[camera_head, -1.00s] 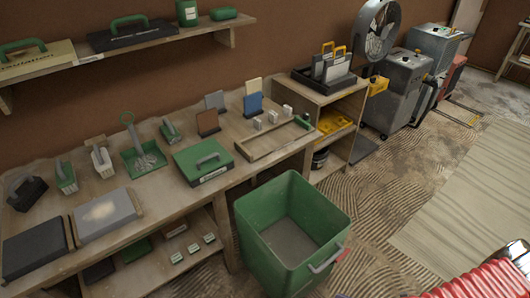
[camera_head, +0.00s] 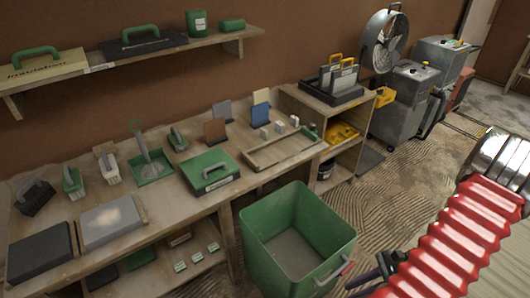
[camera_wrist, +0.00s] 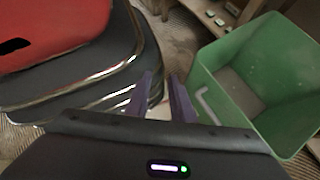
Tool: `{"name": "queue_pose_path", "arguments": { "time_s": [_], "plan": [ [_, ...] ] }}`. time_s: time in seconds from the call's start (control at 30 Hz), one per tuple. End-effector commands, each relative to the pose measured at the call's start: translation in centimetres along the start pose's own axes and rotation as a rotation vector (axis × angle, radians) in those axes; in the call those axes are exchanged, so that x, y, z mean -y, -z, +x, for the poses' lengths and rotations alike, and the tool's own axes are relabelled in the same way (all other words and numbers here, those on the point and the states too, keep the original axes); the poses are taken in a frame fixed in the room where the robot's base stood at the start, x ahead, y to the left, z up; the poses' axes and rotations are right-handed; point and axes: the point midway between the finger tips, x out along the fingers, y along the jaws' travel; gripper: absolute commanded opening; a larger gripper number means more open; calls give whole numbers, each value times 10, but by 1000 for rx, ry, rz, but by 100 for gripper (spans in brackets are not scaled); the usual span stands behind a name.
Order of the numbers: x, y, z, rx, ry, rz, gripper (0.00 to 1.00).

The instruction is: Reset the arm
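My gripper (camera_wrist: 162,88) shows in the wrist view with two purple fingers apart and nothing between them. It is beside the open green bin (camera_wrist: 255,75), which lies to its right in that view. In the head view my red ribbed arm reaches in from the right, and a dark part of its end is low in the picture, just right of the green bin (camera_head: 268,262). The bin stands on the floor in front of the workbench and looks empty.
The workbench (camera_head: 235,205) holds a green case (camera_head: 208,172), trowels and sample boards. Above is a wall shelf (camera_head: 80,75). A cabinet (camera_head: 312,108), fan (camera_head: 384,40) and grey machines (camera_head: 400,100) stand at the back right. Ridged floor (camera_head: 400,175) lies clear between bin and machines.

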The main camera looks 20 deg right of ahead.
Motion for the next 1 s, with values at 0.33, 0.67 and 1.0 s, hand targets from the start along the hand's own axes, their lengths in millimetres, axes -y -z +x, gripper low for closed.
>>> {"name": "queue_pose_path", "arguments": {
  "time_s": [0.33,0.67,1.0],
  "plan": [
    [10,-56,-27,-202,-127,-368,22],
    [16,-113,-45,-372,-241,-699,22],
    [18,-174,-57,-535,-340,-1023,22]
  ]
}}
